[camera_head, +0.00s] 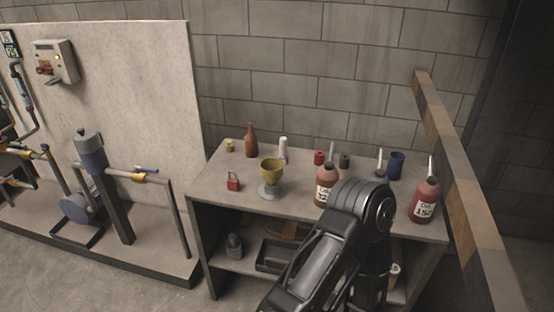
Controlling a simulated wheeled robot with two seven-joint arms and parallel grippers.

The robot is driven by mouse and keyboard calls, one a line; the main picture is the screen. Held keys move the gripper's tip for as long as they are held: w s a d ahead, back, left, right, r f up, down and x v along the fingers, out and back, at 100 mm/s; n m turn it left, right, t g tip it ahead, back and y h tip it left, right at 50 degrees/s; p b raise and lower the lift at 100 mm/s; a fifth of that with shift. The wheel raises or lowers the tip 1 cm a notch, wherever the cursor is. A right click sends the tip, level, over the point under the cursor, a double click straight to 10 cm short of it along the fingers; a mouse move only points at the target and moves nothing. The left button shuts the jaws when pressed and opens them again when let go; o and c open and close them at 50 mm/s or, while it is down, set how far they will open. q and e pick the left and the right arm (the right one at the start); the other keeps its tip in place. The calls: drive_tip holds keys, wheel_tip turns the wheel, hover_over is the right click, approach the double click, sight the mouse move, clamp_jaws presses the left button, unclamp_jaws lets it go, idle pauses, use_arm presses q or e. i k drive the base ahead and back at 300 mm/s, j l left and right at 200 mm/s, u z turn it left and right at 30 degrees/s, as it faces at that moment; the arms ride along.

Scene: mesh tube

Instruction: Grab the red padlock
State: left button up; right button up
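The red padlock (233,183) sits on the grey table (213,187), near its front left part. Its body is red and a thin shackle shows above it. Nothing touches it. My black arm comes up from the bottom of the head view, right of the padlock, and covers part of the table's right half. No gripper fingers show; the end of this arm is hidden or out of view. My other arm is not in view.
A yellow funnel-like cup (272,171) stands just right of the padlock. A red-brown bottle (251,141) stands behind it. Labelled oil bottles (425,201) stand at the right. A beam (451,160) rises at the right; a pump rig (92,156) stands left.

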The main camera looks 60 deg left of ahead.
sight(233, 185)
drive_tip(key=k+j, duration=0.1)
drive_tip(key=j, duration=0.3)
drive_tip(key=k+j+z, duration=0.1)
drive_tip(key=j, duration=0.35)
drive_tip(key=k+j, duration=0.1)
drive_tip(key=j, duration=0.3)
drive_tip(key=k+j+z, duration=0.1)
drive_tip(key=j, duration=0.35)
drive_tip(key=k+j, duration=0.1)
drive_tip(key=j, duration=0.3)
drive_tip(key=k+j+z, duration=0.15)
drive_tip(key=j, duration=0.25)
drive_tip(key=k+j, duration=0.1)
drive_tip(key=j, duration=0.3)
drive_tip(key=k+j+z, duration=0.1)
drive_tip(key=j, duration=0.3)
drive_tip(key=k, duration=0.05)
